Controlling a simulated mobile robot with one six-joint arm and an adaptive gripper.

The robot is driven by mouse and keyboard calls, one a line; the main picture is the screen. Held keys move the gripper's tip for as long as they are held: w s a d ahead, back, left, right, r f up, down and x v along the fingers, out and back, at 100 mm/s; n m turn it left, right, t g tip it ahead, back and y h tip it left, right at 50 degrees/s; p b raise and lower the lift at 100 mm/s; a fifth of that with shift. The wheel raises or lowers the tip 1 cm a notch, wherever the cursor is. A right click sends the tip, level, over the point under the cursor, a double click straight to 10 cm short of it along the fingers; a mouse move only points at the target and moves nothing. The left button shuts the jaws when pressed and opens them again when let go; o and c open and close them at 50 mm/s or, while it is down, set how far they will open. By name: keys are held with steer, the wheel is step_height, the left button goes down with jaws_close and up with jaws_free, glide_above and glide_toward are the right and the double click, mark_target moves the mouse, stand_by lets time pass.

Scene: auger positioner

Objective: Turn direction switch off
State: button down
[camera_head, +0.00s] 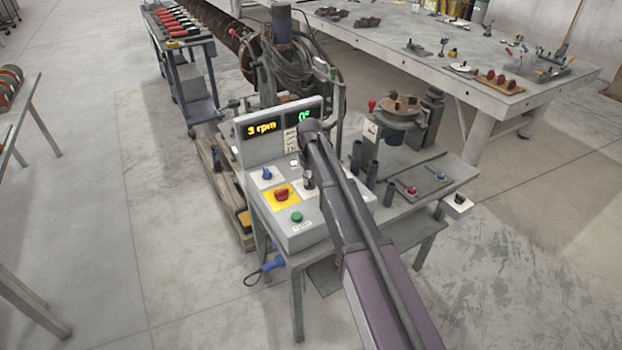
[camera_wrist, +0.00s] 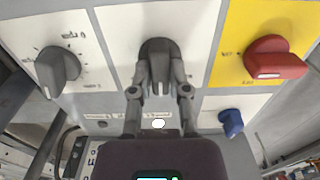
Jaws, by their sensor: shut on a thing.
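The control panel (camera_head: 262,150) stands on a metal bench; its displays read "3 rpm" and "0°". In the wrist view a dark grey knob (camera_wrist: 157,52) sits on the middle white plate, between my gripper's fingers. It appears to be the direction switch, but its label is not readable. My gripper (camera_wrist: 160,88) is shut on this knob, one finger on each side. In the head view my gripper (camera_head: 308,180) is small at the panel's right side, and my arm comes in from the lower right.
Close by are a red switch (camera_wrist: 275,60) on a yellow plate, another grey knob (camera_wrist: 57,68) with a marked dial and a blue knob (camera_wrist: 230,122). A green button (camera_head: 296,216) is at the panel's front. Dark upright tubes (camera_head: 371,174) stand right of my arm.

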steer(key=shift+d, duration=0.1)
steer(key=c, duration=0.6)
jaws_free()
